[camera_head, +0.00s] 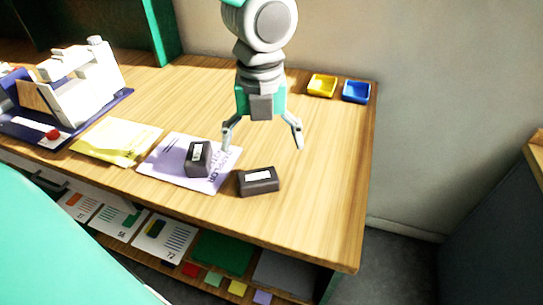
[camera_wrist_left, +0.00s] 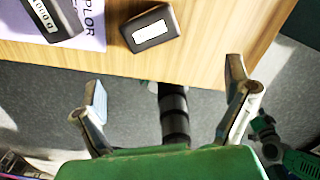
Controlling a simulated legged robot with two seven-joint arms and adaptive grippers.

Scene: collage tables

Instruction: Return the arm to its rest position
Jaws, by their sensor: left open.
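My left gripper (camera_head: 262,142) hangs over the wooden table (camera_head: 325,180) with its two fingers spread and nothing between them. In the head view it is above and behind a dark block with a white label (camera_head: 259,181). The left wrist view shows the same open fingers (camera_wrist_left: 165,100) below the table's edge in the picture, with the dark labelled block (camera_wrist_left: 151,28) beyond them. A second dark block (camera_head: 198,158) lies on a lilac printed sheet (camera_head: 165,160). My right gripper is not in view.
A yellow tray (camera_head: 321,85) and a blue tray (camera_head: 356,92) stand at the back right corner. A yellow packet (camera_head: 117,140) and a white machine on a blue base (camera_head: 85,90) are at left. A shelf below holds cards and coloured pieces.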

